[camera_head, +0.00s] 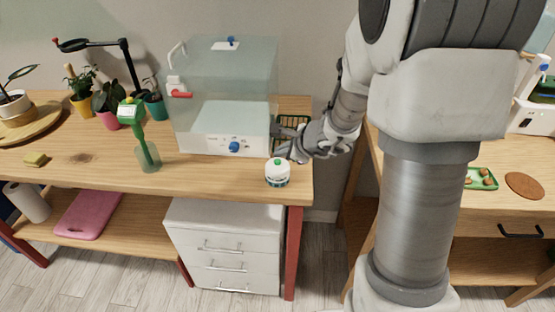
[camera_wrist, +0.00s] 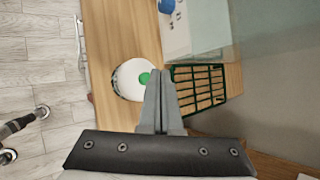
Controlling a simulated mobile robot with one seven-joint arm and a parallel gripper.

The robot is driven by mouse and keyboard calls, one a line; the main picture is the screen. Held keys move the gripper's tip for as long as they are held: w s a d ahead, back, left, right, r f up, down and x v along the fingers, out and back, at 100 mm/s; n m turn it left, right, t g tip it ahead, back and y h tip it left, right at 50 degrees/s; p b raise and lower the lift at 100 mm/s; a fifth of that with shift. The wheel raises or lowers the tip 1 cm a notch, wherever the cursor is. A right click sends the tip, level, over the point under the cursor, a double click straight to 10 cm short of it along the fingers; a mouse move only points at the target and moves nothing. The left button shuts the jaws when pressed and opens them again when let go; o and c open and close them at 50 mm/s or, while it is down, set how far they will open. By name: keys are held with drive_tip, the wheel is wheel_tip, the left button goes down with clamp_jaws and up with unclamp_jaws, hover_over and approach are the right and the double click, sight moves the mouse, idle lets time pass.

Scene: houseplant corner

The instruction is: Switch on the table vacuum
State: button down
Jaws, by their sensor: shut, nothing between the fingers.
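The table vacuum (camera_head: 277,173) is a small round white device with a green button on top. It stands upright near the front right corner of the wooden table. In the wrist view the vacuum (camera_wrist: 130,80) lies just left of my fingertips, and its green button (camera_wrist: 144,78) shows close beside them. My gripper (camera_head: 291,153) is at the upper right of the vacuum in the head view. In the wrist view my gripper (camera_wrist: 160,74) has its two fingers together, with nothing between them. I cannot tell whether the fingers touch the vacuum.
A clear tank (camera_head: 222,95) with a white control base stands behind the vacuum. A green wire rack (camera_head: 291,121) is beside it, near my gripper. A watering device (camera_head: 146,155) and potted plants (camera_head: 81,106) stand to the left. The table front between is clear.

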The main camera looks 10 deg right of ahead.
sight(281, 166)
drive_tip(key=shift+f, duration=0.15)
idle(0.5)
drive_tip(key=shift+f+b, duration=0.35)
drive_tip(key=shift+b, duration=0.35)
drive_tip(key=shift+f+b, duration=0.2)
drive_tip(key=shift+b, duration=0.1)
drive_tip(key=shift+r, duration=0.1)
drive_tip(key=shift+r+p, duration=0.45)
drive_tip(key=shift+r, duration=0.15)
drive_tip(key=shift+r, duration=0.15)
wheel_tip(281, 166, up, 6)
drive_tip(key=p, duration=0.5)
idle(0.5)
